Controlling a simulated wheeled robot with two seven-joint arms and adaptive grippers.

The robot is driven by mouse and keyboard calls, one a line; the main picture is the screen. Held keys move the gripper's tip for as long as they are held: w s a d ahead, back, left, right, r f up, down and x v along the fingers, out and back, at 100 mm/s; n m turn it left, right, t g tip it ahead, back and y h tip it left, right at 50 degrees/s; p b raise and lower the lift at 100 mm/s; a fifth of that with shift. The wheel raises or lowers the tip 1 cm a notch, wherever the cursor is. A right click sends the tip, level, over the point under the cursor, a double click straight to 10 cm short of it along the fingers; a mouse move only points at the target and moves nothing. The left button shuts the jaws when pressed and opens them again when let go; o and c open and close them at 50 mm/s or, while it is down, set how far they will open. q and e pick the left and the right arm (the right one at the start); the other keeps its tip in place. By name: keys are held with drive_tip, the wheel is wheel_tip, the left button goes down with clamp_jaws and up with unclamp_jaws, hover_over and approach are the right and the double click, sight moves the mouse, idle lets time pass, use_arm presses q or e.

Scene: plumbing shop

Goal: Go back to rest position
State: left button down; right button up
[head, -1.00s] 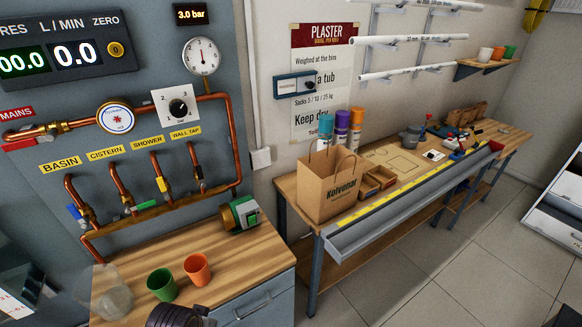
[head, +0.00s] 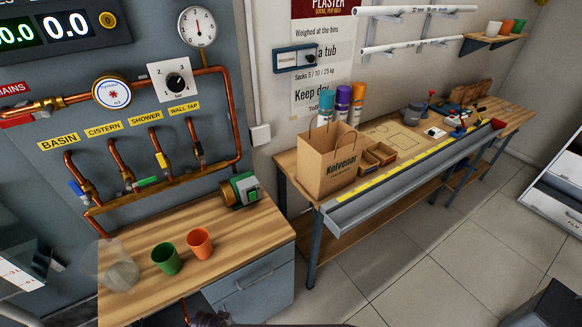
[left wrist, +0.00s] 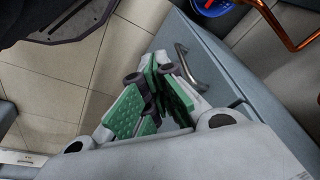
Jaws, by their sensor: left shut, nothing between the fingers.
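My left gripper (left wrist: 158,88) shows in the left wrist view, with its green-padded fingers together and nothing between them. It is over the pale tiled floor and the grey front of a cabinet with a metal handle (left wrist: 187,66). In the head view its fingers are not visible; only a dark piece, probably of my arm, shows at the bottom edge below the wooden counter (head: 240,232). My right gripper is in neither view.
A long workbench with a paper bag (head: 328,160) stands to the right. Tiled floor (head: 420,250) is clear.

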use_arm(q)
drive_tip(key=s+a+f, duration=0.1)
drive_tip(key=s+f, duration=0.4)
drive_tip(key=f, duration=0.3)
drive_tip(key=s+a+f, duration=0.1)
drive_tip(key=s+f, duration=0.4)
drive_tip(key=f, duration=0.3)
drive_tip(key=s+a+f, duration=0.1)
drive_tip(key=s+f, duration=0.3)
drive_tip(key=s, duration=0.3)
drive_tip(key=s+a+f+g, duration=0.1)
drive_tip(key=s+f, duration=0.3)
drive_tip(key=s, duration=0.3)
drive_tip(key=shift+s+a+f+g, duration=0.15)
drive_tip(key=shift+f+g, duration=0.1)
drive_tip(key=shift+g, duration=0.05)
drive_tip(key=shift+s, duration=0.1)
